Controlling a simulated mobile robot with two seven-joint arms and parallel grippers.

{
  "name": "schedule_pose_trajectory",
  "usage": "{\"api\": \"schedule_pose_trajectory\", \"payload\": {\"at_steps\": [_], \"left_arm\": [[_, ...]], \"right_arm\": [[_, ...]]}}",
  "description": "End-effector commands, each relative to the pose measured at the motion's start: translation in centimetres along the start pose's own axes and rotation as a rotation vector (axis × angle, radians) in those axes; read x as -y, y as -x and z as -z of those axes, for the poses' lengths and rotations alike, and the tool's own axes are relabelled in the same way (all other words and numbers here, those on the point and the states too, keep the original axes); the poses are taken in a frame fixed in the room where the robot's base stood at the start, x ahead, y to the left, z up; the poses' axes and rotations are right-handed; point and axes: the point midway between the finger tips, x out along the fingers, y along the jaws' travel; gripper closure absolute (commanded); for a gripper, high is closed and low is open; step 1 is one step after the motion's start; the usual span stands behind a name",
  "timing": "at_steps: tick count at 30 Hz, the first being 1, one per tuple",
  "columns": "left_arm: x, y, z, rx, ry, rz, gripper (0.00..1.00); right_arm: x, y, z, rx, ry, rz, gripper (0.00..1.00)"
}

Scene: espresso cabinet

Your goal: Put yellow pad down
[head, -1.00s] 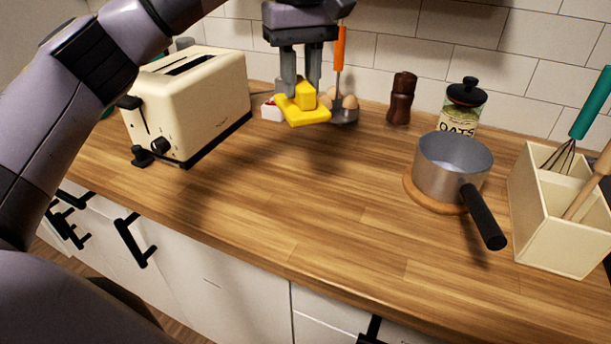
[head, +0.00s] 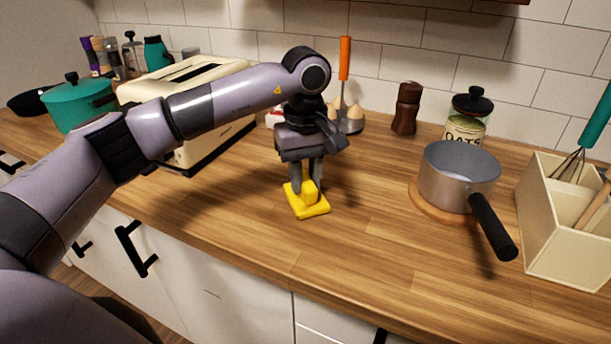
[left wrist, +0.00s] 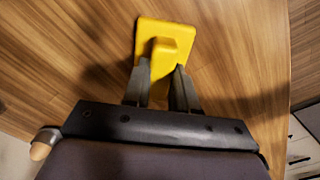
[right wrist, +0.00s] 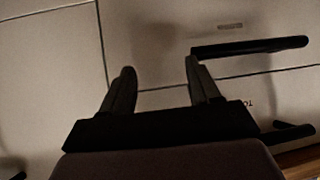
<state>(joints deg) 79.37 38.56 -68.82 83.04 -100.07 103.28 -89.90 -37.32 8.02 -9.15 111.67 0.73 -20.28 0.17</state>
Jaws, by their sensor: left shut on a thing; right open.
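The yellow pad (head: 306,206) is a flat square with a raised block-shaped grip on top. It is at the wooden counter (head: 370,235), left of the pot, low and close to the surface; I cannot tell for certain whether it touches. My left gripper (head: 309,186) points down and is shut on the pad's raised grip. In the left wrist view the pad (left wrist: 168,45) lies flat against the wood beyond the fingertips (left wrist: 163,72). My right gripper (right wrist: 160,80) is open and empty, facing white cabinet fronts in the right wrist view; it is not seen in the head view.
A metal pot (head: 458,178) on a wooden trivet stands to the right, its black handle toward the front. A cream utensil box (head: 565,232) is farther right. A cream toaster (head: 205,150) stands behind my left arm. Counter between pad and pot is clear.

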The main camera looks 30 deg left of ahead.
Motion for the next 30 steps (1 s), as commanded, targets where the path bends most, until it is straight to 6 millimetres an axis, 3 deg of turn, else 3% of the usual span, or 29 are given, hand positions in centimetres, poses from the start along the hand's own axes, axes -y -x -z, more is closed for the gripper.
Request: {"api": "schedule_pose_trajectory", "payload": {"at_steps": [10, 11, 13, 23, 26, 30], "left_arm": [[0.0, -0.5, 0.0, -0.001, 0.000, -0.002, 1.00], [0.0, -0.5, 0.0, -0.001, 0.000, -0.002, 0.70], [0.0, -0.4, 0.0, -0.001, 0.000, -0.002, 0.48], [0.0, -0.2, 0.0, -0.001, 0.000, -0.002, 0.48], [-0.1, 0.7, 0.0, -0.002, 0.000, -0.004, 0.48], [-0.1, 3.2, 0.1, -0.004, 0.000, -0.006, 0.48]], "right_arm": [[0.0, -0.2, -0.1, -0.003, 0.000, 0.000, 0.39], [0.0, -0.2, -0.1, -0.003, 0.000, 0.000, 0.39], [0.0, -0.1, 0.0, -0.003, 0.000, 0.000, 0.39], [0.0, 0.0, 0.2, -0.003, 0.000, -0.001, 0.39], [0.0, 0.0, 0.2, -0.004, 0.000, -0.001, 0.39], [0.0, -0.1, 0.1, -0.004, 0.000, -0.001, 0.39]]}}
